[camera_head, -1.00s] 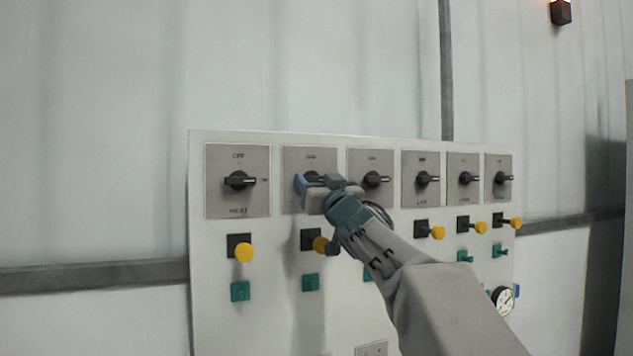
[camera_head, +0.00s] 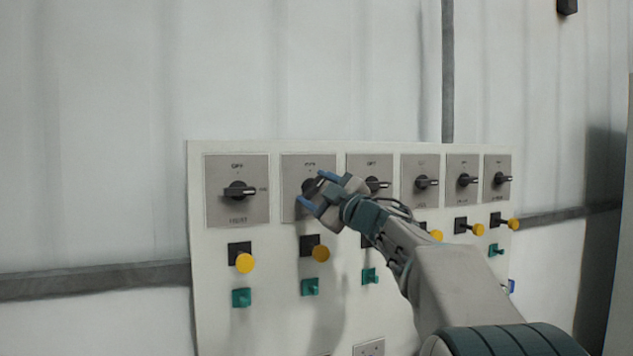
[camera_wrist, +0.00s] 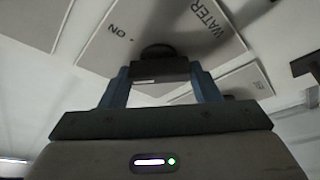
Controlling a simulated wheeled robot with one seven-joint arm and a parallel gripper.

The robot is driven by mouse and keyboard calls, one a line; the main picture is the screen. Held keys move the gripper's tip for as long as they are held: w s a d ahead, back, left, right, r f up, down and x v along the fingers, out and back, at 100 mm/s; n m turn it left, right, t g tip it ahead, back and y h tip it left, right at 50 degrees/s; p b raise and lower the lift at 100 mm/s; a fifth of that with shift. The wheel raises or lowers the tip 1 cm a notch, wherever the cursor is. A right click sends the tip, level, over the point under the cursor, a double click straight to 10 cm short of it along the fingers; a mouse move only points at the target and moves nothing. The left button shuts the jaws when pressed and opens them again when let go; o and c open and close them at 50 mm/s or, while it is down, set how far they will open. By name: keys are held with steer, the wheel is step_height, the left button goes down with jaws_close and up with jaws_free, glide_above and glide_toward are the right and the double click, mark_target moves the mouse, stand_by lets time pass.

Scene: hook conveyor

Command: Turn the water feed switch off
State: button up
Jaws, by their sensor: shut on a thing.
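The water switch is a black rotary knob (camera_head: 308,186) on a grey plate (camera_head: 291,161), second from the left in the panel's top row. In the wrist view, the plate (camera_wrist: 196,40) reads "WATER" and "ON", and the knob's dark handle (camera_wrist: 160,71) sits between my two blue fingers. My gripper (camera_head: 316,189) is at the knob, shut on its handle and rolled to a tilt. My fingers partly hide the knob in the head view, so its exact angle is hard to read there.
The white panel (camera_head: 218,310) carries more rotary switches, such as the heat knob (camera_head: 239,191) at left and another knob (camera_head: 375,185) close at right. Yellow buttons (camera_head: 245,263) and green ones (camera_head: 241,298) stick out below. A dark lamp (camera_head: 567,6) is at top right.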

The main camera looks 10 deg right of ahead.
steer(key=n+p, duration=0.1)
steer(key=n+g+p, duration=0.1)
steer(key=n, duration=0.1)
steer(key=n+g, duration=0.1)
steer(key=n, duration=0.1)
steer(key=shift+r+p, duration=0.25)
steer(key=shift+p, duration=0.15)
steer(key=shift+f+n+g+p, duration=0.1)
steer(key=shift+n+g+p, duration=0.75)
steer(key=shift+n, duration=1.25)
steer(key=shift+f, duration=0.1)
steer(key=o, duration=1)
steer(key=b+v, duration=0.3)
steer(key=v, duration=1)
steer(key=shift+s+d+b, duration=0.1)
steer(key=shift+s+b, duration=0.25)
steer(key=shift+s, duration=0.05)
